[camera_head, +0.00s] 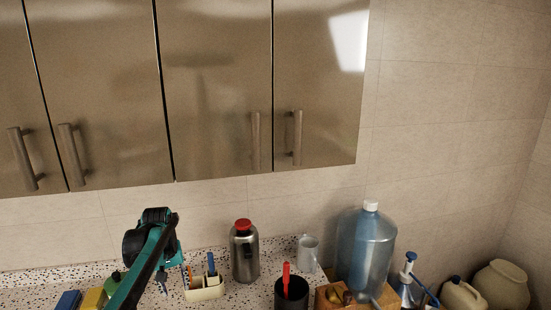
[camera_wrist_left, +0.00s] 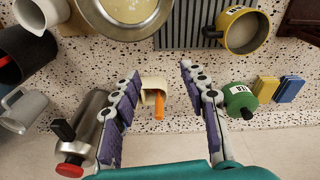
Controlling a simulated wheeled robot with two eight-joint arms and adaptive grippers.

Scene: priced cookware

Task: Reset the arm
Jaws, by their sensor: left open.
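My left arm, dark with teal parts, comes up from the bottom of the head view at left, in front of the counter. My left gripper (camera_head: 163,281) is mostly hidden behind the arm there. In the left wrist view the gripper (camera_wrist_left: 161,70) shows two purple-padded fingers spread wide, with nothing held between them. A small cream caddy (camera_wrist_left: 150,84) with an orange-handled item shows in the gap below the fingers; it also stands on the counter in the head view (camera_head: 205,291). My right gripper is in neither view.
A steel flask (camera_head: 245,254), grey mug (camera_head: 308,250), black cup (camera_head: 291,294) and large blue water jug (camera_head: 365,250) stand right of the arm. Steel cabinets (camera_head: 215,80) hang above. Yellow (camera_wrist_left: 266,88) and blue (camera_wrist_left: 290,89) sponges, a green tagged container (camera_wrist_left: 239,99) and a yellow pot (camera_wrist_left: 243,31) lie nearby.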

